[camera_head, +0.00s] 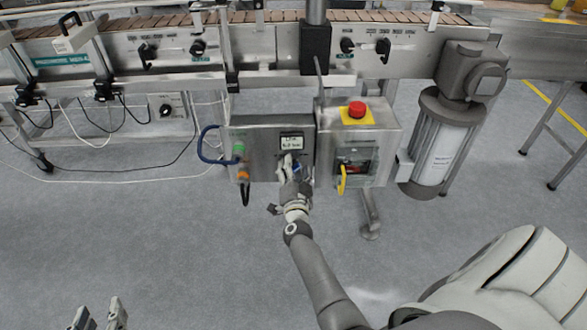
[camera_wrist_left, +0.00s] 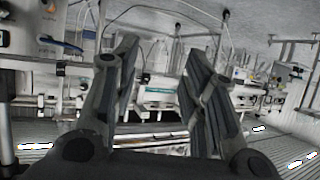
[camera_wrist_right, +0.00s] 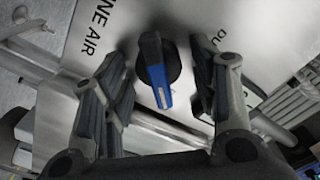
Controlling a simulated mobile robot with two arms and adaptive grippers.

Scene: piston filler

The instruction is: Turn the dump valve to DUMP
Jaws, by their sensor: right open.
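The dump valve knob (camera_wrist_right: 157,72) is black with a blue lever bar and a white mark at its lower end in the right wrist view. Its grey panel (camera_wrist_right: 115,20) reads LINE AIR on the left and has a partly hidden label starting DU on the right. My right gripper (camera_wrist_right: 158,78) is open, with one finger on each side of the knob and visible gaps to both. In the head view, my right gripper (camera_head: 290,166) is at the front of the steel control box (camera_head: 265,130) and hides most of the knob. My left gripper (camera_head: 101,316) is open and empty at the bottom left.
Right of the control box is a box with a red emergency button (camera_head: 357,109) and yellow-handled switch (camera_head: 343,178). A blue hose (camera_head: 204,145) loops off the left side. A conveyor (camera_head: 270,40) runs above. A grey motor cylinder (camera_head: 440,140) stands at right.

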